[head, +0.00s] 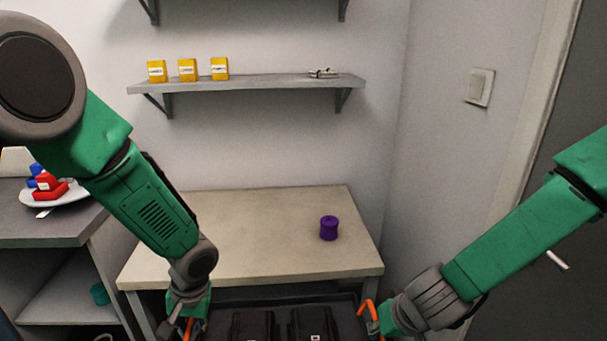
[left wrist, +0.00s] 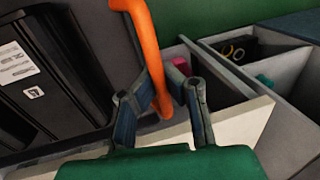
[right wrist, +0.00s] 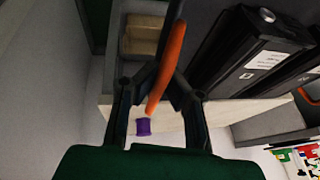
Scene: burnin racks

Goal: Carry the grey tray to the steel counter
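The grey tray (head: 285,297) is at the bottom edge of the head view, in front of the pale-topped table (head: 250,225). It has orange handles and holds two black boxes (head: 252,325). My left gripper (left wrist: 160,88) is closed around the left orange handle (left wrist: 137,15). My right gripper (right wrist: 165,82) is closed around the right orange handle (right wrist: 172,50). What is under the tray is hidden. A grey counter (head: 45,222) stands at the left; I cannot tell which surface is the steel counter.
A purple spool (head: 329,228) stands on the pale table, otherwise clear. The left counter bears a plate (head: 58,195) with red and blue pieces. A wall shelf (head: 245,84) above holds yellow boxes. Walls close in behind and right.

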